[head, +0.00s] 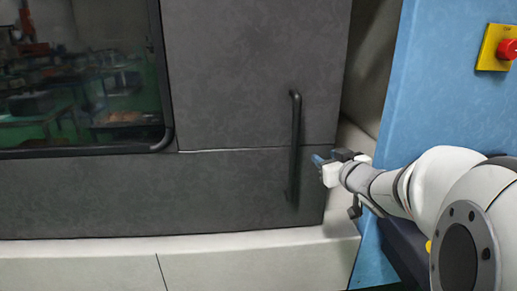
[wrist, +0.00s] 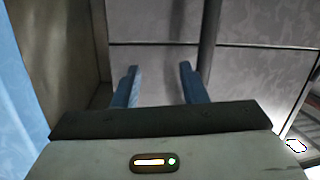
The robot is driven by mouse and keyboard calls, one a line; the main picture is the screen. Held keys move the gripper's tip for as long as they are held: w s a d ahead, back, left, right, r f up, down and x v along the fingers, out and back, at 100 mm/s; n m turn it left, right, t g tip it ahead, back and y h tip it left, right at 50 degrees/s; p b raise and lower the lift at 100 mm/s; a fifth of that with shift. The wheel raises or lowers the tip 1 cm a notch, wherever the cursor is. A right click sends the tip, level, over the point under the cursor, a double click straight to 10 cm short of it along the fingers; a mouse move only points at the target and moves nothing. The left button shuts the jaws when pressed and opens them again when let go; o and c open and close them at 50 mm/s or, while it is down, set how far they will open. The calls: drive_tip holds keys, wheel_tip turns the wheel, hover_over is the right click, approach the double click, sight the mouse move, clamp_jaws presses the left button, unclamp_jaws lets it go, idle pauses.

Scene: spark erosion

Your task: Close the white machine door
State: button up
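The machine door (head: 235,75) looks dark grey rather than white in the head view, with a window at its left. A black vertical bar handle (head: 296,145) stands near its right edge. A pale recess shows between that edge and the blue frame, so the door looks partly open. My gripper (head: 318,160) is just right of the handle's lower part. In the wrist view my gripper (wrist: 159,68) is open, with two blue fingers apart and nothing between them. The handle (wrist: 210,35) rises beyond the right finger, outside the gap; whether they touch is unclear.
A blue machine frame (head: 430,95) stands to the right, with a red emergency button (head: 508,49) on a yellow plate. A pale ledge (head: 210,260) runs below the door. The space in front of the door at left looks clear.

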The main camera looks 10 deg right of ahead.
sight(297, 150)
drive_tip(key=w+a+n+y, duration=0.1)
drive_tip(key=w+a+y, duration=0.1)
drive_tip(key=w+a+n+y+p, duration=0.1)
drive_tip(key=w+a+y, duration=0.1)
drive_tip(key=a+y, duration=0.1)
drive_tip(key=w+a+n+y, duration=0.1)
drive_tip(key=w+a+y, duration=0.1)
drive_tip(key=shift+w+a+n+g+p, duration=0.1)
drive_tip(key=shift+a+n+g+p, duration=0.1)
drive_tip(key=shift+n+g+p, duration=0.2)
drive_tip(key=shift+c, duration=0.5)
clamp_jaws()
